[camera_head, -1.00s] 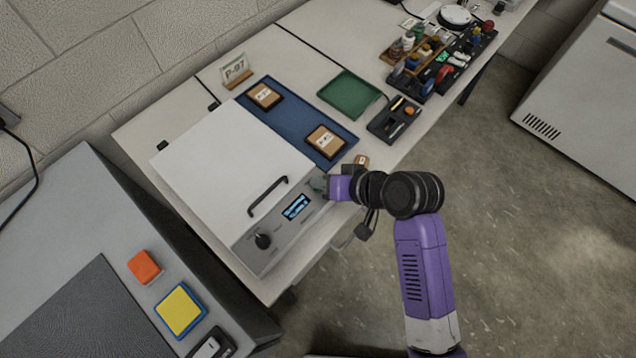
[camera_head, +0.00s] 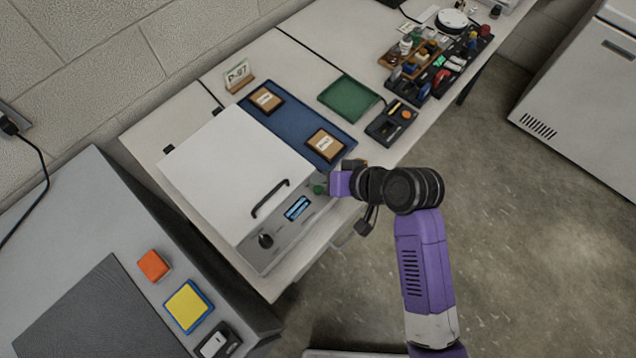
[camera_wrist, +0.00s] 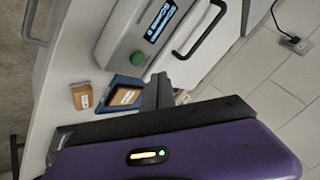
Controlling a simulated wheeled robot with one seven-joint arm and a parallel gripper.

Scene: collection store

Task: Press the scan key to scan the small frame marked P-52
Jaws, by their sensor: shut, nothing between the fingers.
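The scanner (camera_head: 235,165) is a pale box with its white lid down, a black handle, a lit display (camera_head: 297,208) and a dark knob. Its round green key (camera_head: 319,189) is on the front panel and also shows in the wrist view (camera_wrist: 125,97). My gripper (camera_wrist: 158,80) is shut and empty, its tips beside the green key; I cannot tell whether they touch the panel. Two small brown frames, one far (camera_head: 266,98) and one near (camera_head: 325,144), lie on a blue tray. Their marks are too small to read, so I cannot tell which is P-52.
Another small brown block (camera_wrist: 82,96) lies by the scanner, partly behind my gripper in the head view. A sign (camera_head: 238,75), a green tray (camera_head: 349,98) and a black organizer (camera_head: 391,122) stand further along. Orange (camera_head: 154,265) and yellow (camera_head: 188,305) blocks lie on the grey bench.

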